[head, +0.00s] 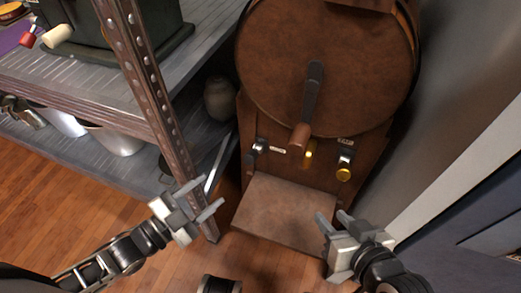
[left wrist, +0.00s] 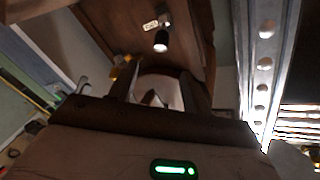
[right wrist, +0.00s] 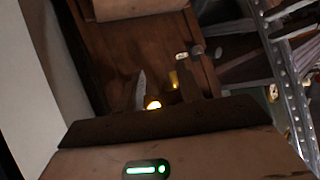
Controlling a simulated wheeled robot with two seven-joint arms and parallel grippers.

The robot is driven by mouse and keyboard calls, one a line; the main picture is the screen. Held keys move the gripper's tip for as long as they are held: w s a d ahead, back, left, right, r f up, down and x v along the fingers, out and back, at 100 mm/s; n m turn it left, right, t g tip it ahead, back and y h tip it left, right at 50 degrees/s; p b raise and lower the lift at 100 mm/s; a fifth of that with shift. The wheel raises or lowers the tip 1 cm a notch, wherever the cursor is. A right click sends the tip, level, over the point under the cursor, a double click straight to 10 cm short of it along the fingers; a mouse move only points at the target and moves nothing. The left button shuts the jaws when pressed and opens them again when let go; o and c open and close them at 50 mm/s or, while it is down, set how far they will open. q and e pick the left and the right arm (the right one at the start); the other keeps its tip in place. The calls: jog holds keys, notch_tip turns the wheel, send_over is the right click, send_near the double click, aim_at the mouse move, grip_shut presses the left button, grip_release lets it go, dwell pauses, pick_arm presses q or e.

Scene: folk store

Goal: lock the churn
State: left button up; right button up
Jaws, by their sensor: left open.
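The brown wooden churn (head: 330,65) stands upright at the back centre, with a crank handle (head: 303,125) hanging down its round front. Below it, a dark knob (head: 257,150) with a label sits at the left, a small brass piece (head: 308,158) at the middle, and a dark fitting with a yellow knob (head: 343,174) at the right. My left gripper (head: 212,192) is open and empty, left of the churn's base board. My right gripper (head: 331,214) is open and empty, by that board's right front corner. Neither touches the knobs. The left wrist view shows a dark knob (left wrist: 161,41).
A metal shelf (head: 170,75) with a riveted post (head: 145,75) stands at the left, close to my left gripper. A grey vase (head: 219,99) stands between shelf and churn. A grey wall (head: 450,90) bounds the right. Wooden floor (head: 60,215) lies open at the front left.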

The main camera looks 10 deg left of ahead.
aim_at(257, 152)
pick_arm(q)
jog(key=b+x, duration=0.3)
jog(key=x, duration=1.2)
jog(key=shift+w+d+f, duration=0.1)
jog(key=shift+w, duration=0.2)
jog(key=shift+w+d, duration=0.15)
jog(key=shift+w, duration=0.05)
pick_arm(e)
jog(key=shift+w+a+r+t+y, duration=0.2)
jog(key=shift+a+r+t+y, duration=0.15)
jog(key=shift+r+t, duration=0.15)
jog(key=shift+w+a+r+t+y, duration=0.15)
jog(key=shift+a+r+t+y, duration=0.1)
jog(key=shift+r+t+y, duration=0.25)
jog(key=shift+r, duration=0.1)
pick_arm(q)
grip_shut()
jog(key=shift+b, duration=0.35)
pick_arm(e)
jog(key=shift+s+h, duration=0.1)
jog(key=shift+h, duration=0.15)
